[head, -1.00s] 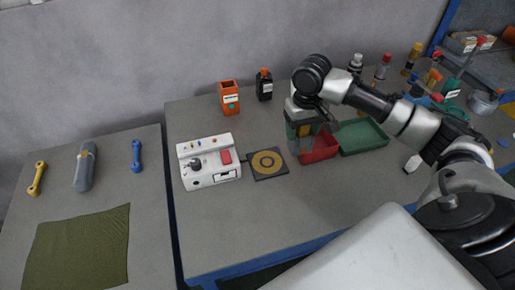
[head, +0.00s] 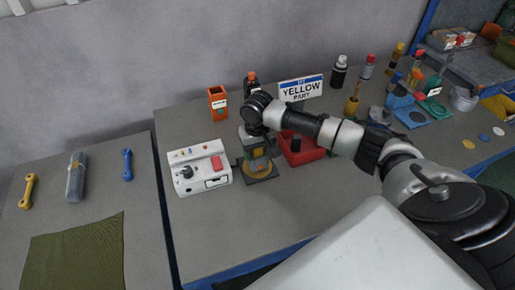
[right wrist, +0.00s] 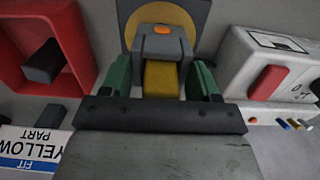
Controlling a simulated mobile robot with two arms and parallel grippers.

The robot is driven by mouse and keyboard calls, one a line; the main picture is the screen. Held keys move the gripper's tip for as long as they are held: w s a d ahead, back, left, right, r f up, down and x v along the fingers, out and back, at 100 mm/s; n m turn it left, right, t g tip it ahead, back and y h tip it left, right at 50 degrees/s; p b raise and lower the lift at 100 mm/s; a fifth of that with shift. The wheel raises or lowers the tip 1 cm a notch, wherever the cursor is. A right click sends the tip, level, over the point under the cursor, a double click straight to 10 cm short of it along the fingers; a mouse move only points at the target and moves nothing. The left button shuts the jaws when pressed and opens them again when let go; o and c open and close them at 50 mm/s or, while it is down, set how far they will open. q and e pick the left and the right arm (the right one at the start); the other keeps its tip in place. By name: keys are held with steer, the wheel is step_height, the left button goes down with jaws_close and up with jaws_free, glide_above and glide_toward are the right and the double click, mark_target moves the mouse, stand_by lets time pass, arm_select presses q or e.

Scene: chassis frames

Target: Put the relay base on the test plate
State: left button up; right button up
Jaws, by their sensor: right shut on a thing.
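The relay base (right wrist: 161,78) is a yellow block with a grey cap and an orange button, as seen in the right wrist view. My right gripper (right wrist: 161,84) is shut on it, with one green finger on each side. The test plate (head: 263,178) is a dark square with a yellow disc, right of the white control box. It also shows at the top of the right wrist view (right wrist: 129,10). In the head view my right gripper (head: 257,160) and the relay base are over the plate. I cannot tell whether the base touches it. My left gripper is not in view.
The white control box (head: 201,170) stands close left of the plate. A red tray (head: 304,158) holding a black block is close right. Behind are an orange box (head: 217,104), a dark bottle and a "FIT YELLOW PART" sign (head: 300,87). The front tabletop is clear.

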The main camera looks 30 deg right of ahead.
steer(key=o, duration=1)
steer(key=shift+f, duration=0.1)
step_height(320, 180, up, 12)
steer(key=shift+r+b, duration=0.15)
steer(key=shift+b, duration=0.45)
